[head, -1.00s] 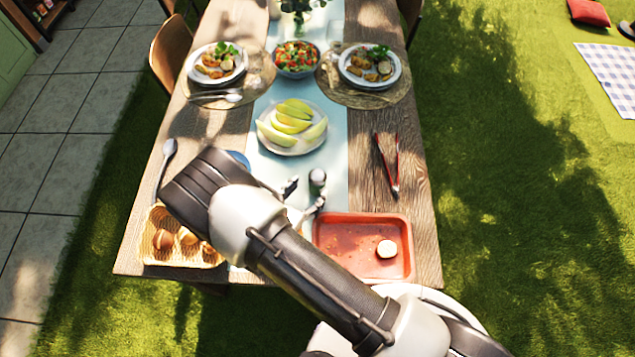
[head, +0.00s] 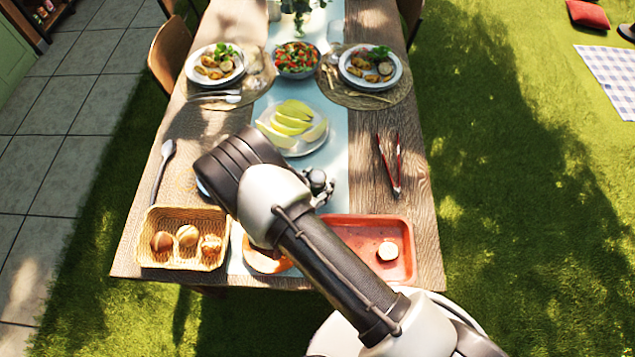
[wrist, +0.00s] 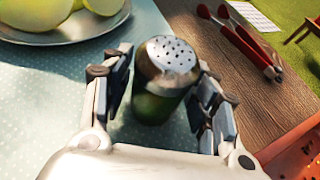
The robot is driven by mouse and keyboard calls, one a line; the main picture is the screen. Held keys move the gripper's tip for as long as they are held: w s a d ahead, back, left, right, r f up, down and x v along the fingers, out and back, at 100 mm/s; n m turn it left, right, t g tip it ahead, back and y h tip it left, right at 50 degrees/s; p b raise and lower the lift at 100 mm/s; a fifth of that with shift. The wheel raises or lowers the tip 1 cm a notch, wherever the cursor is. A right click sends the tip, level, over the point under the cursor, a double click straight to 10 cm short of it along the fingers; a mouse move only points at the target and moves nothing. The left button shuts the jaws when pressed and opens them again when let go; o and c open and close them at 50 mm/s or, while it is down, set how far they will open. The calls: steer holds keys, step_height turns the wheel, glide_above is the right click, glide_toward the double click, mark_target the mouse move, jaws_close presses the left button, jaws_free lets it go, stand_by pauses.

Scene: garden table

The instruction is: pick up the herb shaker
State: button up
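The herb shaker (wrist: 166,80), with a perforated metal lid and a dark green body, stands upright on the pale blue runner (wrist: 60,110) in the wrist view. My gripper (wrist: 160,90) is open, with one finger on each side of the shaker. A gap shows between the left finger and the shaker; the right finger is very close, and I cannot tell if it touches. In the head view, my gripper (head: 319,187) is over the runner, and the shaker is largely hidden by it.
A plate of melon slices (head: 317,139) is just behind. Red tongs (head: 390,165) lie to the right. A red tray (head: 360,224) with a round pale item is at front right.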

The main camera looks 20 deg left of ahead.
steer(key=c, duration=0.8)
steer(key=shift+c, duration=0.2)
